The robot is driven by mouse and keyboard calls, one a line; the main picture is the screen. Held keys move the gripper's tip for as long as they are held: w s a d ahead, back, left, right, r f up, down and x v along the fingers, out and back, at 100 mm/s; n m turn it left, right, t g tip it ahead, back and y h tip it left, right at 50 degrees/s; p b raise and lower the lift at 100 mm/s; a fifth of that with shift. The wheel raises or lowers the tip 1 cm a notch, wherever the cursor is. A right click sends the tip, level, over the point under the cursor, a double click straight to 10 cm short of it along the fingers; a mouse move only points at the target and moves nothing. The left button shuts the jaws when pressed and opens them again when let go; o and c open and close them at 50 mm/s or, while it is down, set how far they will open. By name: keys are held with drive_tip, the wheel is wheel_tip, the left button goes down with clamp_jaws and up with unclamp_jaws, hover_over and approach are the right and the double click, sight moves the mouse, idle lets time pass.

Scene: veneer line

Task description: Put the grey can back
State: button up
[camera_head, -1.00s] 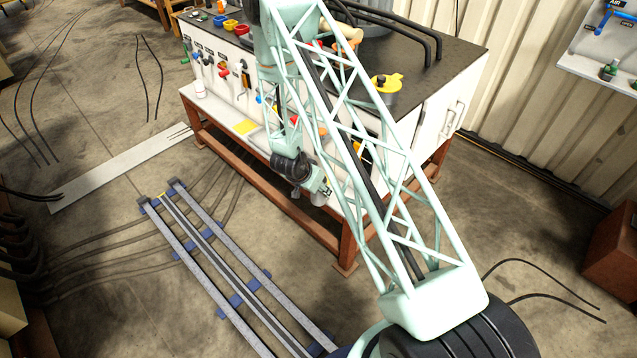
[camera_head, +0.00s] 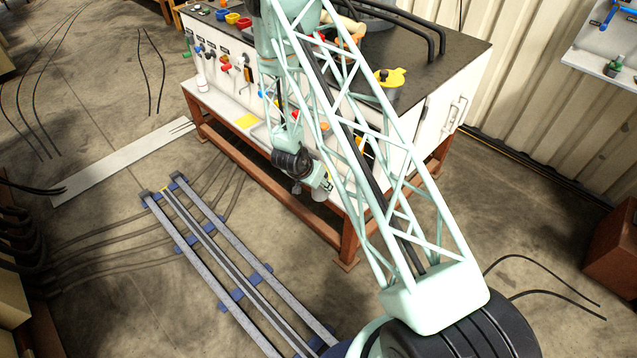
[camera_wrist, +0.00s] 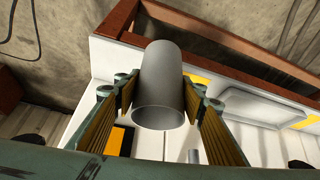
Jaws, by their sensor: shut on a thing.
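The grey can (camera_wrist: 162,84) is a plain smooth cylinder between the two ribbed finger pads of my gripper (camera_wrist: 158,112) in the wrist view. The pads close on it from left and right. Its near end shows as a round grey face. The can is over or beside the white lower shelf (camera_head: 222,103) of the bench; its exact height above it is hard to tell. In the head view my gripper (camera_head: 322,184) is at the front edge of the bench, with a small grey shape at its tip, partly hard to make out.
In the wrist view a grey shallow tray (camera_wrist: 262,107) and yellow patches (camera_wrist: 203,79) lie on the white shelf. A red-brown frame rail (camera_wrist: 230,48) runs along its edge. In the head view a yellow-lidded pot (camera_head: 388,82) stands on the bench top. Blue-footed floor rails (camera_head: 225,262) lie in front.

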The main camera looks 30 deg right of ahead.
drive_tip(key=a+r+n+t+y, duration=0.1)
drive_tip(key=a+r+n, duration=0.5)
drive_tip(key=r, duration=0.9)
drive_tip(key=a+r+n+t+y, duration=0.2)
drive_tip(key=a+r+n+y, duration=0.2)
drive_tip(key=a+r, duration=0.7)
wheel_tip(320, 180, up, 5)
drive_tip(key=shift+a+n, duration=0.4)
drive_tip(key=shift+n, duration=0.6)
drive_tip(key=shift+w, duration=0.2)
